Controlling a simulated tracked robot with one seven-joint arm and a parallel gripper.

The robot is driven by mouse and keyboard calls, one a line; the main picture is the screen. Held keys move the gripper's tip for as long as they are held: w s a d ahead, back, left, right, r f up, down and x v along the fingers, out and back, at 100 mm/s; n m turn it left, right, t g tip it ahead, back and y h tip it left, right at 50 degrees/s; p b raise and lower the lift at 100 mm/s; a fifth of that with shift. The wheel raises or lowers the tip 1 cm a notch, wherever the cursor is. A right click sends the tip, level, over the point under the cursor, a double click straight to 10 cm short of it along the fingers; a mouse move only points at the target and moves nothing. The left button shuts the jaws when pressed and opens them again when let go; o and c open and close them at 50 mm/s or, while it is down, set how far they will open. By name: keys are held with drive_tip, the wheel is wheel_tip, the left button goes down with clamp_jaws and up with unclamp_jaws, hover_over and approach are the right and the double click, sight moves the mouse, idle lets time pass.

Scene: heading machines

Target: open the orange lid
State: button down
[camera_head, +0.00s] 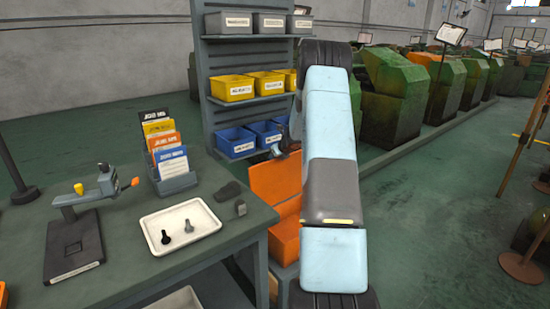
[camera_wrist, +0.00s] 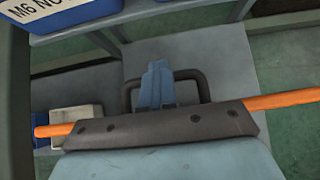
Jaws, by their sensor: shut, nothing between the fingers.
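The orange lid (camera_head: 275,182) stands raised and tilted above an orange box (camera_head: 286,238), beside the table's right edge. My arm covers its right part. In the wrist view the lid (camera_wrist: 283,101) shows nearly edge-on as a thin orange strip, its middle hidden by my gripper's dark palm. A dark loop handle (camera_wrist: 204,83) shows just beyond the strip. My gripper (camera_wrist: 157,70) is shut and empty, its blue fingers reaching past the lid's edge, across the handle loop. I cannot tell whether they touch the handle.
A shelf rack with blue bins (camera_head: 236,142), yellow bins (camera_head: 232,88) and grey bins stands behind the lid. A green table (camera_head: 120,240) at left bears a white tray (camera_head: 152,232), a card holder (camera_head: 170,182) and a gauge stand.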

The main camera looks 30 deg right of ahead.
drive_tip(key=shift+s+f, duration=0.25)
drive_tip(key=shift+f, duration=0.25)
wheel_tip(320, 180, up, 11)
drive_tip(key=shift+s, duration=0.45)
drive_tip(key=s+a+r+n+g+y, duration=0.1)
drive_tip(key=s+a+r+n, duration=0.5)
drive_tip(key=a+r, duration=0.3)
drive_tip(key=s+a+r+n+y, duration=0.1)
drive_tip(key=s+a+r+n, duration=0.55)
drive_tip(key=a, duration=0.45)
drive_tip(key=s+a+r+n+g, duration=0.1)
drive_tip(key=s+a+r+n, duration=0.2)
drive_tip(key=s+a+n, duration=0.3)
drive_tip(key=s+a+r+n+g, duration=0.1)
drive_tip(key=s+a+r+n, duration=0.25)
drive_tip(key=s, duration=0.45)
drive_tip(key=s+a+f+n+h, duration=0.1)
drive_tip(key=s+n, duration=0.5)
drive_tip(key=s, duration=0.6)
drive_tip(key=s+a+f+n+h, duration=0.1)
drive_tip(key=s+a+f+n, duration=0.1)
drive_tip(key=s+n, duration=0.4)
drive_tip(key=s+a, duration=0.1)
drive_tip(key=s, duration=0.4)
drive_tip(key=shift+s+a+f+n+g+h, duration=0.2)
drive_tip(key=shift+s+a+n+g+h, duration=0.1)
drive_tip(key=shift+s+n+h, duration=0.1)
